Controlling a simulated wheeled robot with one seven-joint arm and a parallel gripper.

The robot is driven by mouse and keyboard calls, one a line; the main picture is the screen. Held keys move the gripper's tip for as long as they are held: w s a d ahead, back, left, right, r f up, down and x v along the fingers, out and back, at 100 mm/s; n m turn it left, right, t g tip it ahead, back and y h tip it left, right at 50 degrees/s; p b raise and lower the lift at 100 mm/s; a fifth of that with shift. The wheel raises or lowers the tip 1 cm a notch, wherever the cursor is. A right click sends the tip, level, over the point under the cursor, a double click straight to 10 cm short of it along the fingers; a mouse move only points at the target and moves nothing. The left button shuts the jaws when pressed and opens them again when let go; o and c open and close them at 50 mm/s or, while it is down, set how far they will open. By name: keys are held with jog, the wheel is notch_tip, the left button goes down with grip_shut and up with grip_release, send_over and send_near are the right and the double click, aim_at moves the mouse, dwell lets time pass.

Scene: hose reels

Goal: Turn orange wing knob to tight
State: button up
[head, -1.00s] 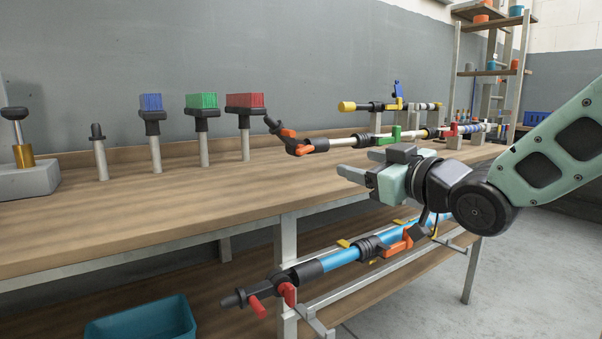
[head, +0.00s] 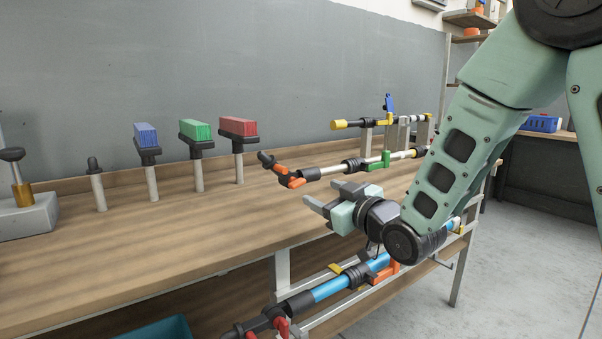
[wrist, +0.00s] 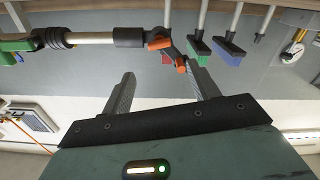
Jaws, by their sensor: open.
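The orange wing knob (head: 292,182) is near the left end of a pale pole (head: 330,170) held above the workbench, by a black angled joint (head: 268,160). A second orange lobe (head: 278,167) shows just beyond it. In the wrist view, orange lobes (wrist: 160,43) appear just past the fingertips, by the pole's black sleeve (wrist: 131,37). My gripper (head: 320,196) is open and empty, in front of and slightly right of the knob. Its two fingers (wrist: 160,75) are apart and point toward the joint. No contact shows. The knob's exact angle is hard to tell.
A green clamp (head: 377,164) grips the same pole farther right. Blue, green and red brushes (head: 238,128) stand to the left. A second pole (head: 380,122) lies behind. A blue pole (head: 340,285) hangs below the bench edge. Bare bench top (head: 130,235) lies at left.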

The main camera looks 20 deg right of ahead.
aim_at(299, 183)
jog(key=x, duration=0.9)
jog(key=shift+w+f, duration=0.15)
jog(key=shift+w, duration=0.1)
jog(key=c, duration=1)
